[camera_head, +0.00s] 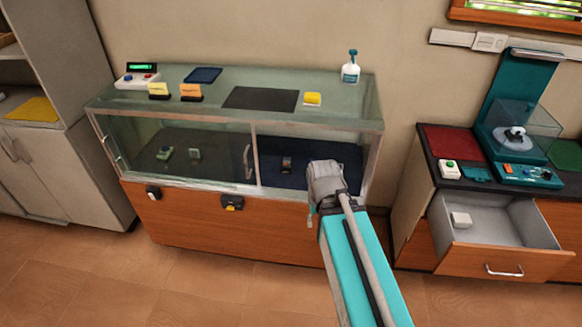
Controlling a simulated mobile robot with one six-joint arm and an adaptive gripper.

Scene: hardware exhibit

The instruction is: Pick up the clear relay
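I cannot tell for sure which object is the clear relay. Inside the glass display case (215,118), two small objects stand on a dark mat on the left side: a greenish one (165,152) and a pale grey-green one (195,154). A small dark object (286,164) stands on the blue mat on the right side. My arm reaches up from the bottom to the front of the case's right half. My gripper (311,212) is mostly hidden behind my wrist, and its fingers are too unclear to read. No held object shows.
At right, a counter carries a teal device with a clear cover (528,128).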

